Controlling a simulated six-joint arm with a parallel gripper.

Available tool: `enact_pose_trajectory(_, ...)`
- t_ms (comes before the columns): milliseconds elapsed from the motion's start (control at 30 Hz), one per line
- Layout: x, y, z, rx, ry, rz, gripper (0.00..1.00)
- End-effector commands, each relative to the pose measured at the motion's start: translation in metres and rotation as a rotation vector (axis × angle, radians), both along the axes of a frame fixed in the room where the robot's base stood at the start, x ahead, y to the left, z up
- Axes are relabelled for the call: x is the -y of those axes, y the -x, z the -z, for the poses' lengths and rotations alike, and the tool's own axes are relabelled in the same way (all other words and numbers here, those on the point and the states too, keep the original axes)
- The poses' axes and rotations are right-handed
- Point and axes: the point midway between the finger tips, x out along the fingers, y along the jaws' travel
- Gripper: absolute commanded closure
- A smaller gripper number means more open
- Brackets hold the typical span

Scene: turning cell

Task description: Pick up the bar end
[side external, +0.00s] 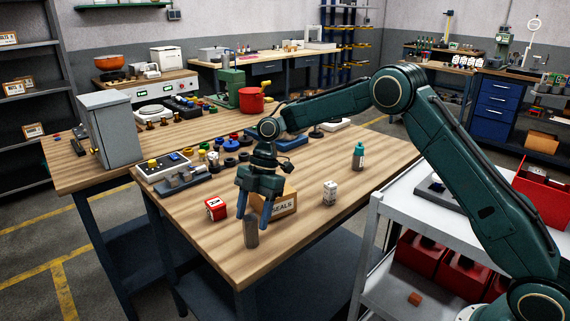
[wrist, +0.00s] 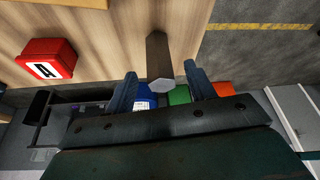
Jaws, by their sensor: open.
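The bar end (side external: 251,234) is a short dark grey bar standing upright near the front edge of the wooden bench. In the wrist view the bar end (wrist: 158,55) shows its paler, faceted end face toward me. My gripper (side external: 254,218) points down over it, with its two blue fingers apart. In the wrist view the fingertips of my gripper (wrist: 160,70) lie on either side of the bar, with a gap on each side. Nothing is held. I cannot tell exactly how far down the bar the fingertips reach.
A white block (side external: 330,192) and a teal bottle (side external: 358,155) stand to the right. The bench's front edge (side external: 243,285) is close; bare wood surrounds the bar.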

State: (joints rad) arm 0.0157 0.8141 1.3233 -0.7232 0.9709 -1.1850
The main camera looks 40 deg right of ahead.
Motion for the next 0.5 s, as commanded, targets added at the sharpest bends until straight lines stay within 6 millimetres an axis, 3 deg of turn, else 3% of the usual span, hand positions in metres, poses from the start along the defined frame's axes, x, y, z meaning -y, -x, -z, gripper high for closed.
enact_pose_trajectory(333, -0.002, 0.001, 0.006, -0.001, 0.001, 0.0, 0.45)
enact_pose_trajectory(500, -0.007, 0.002, 0.019, -0.002, 0.0, 0.0, 0.45)
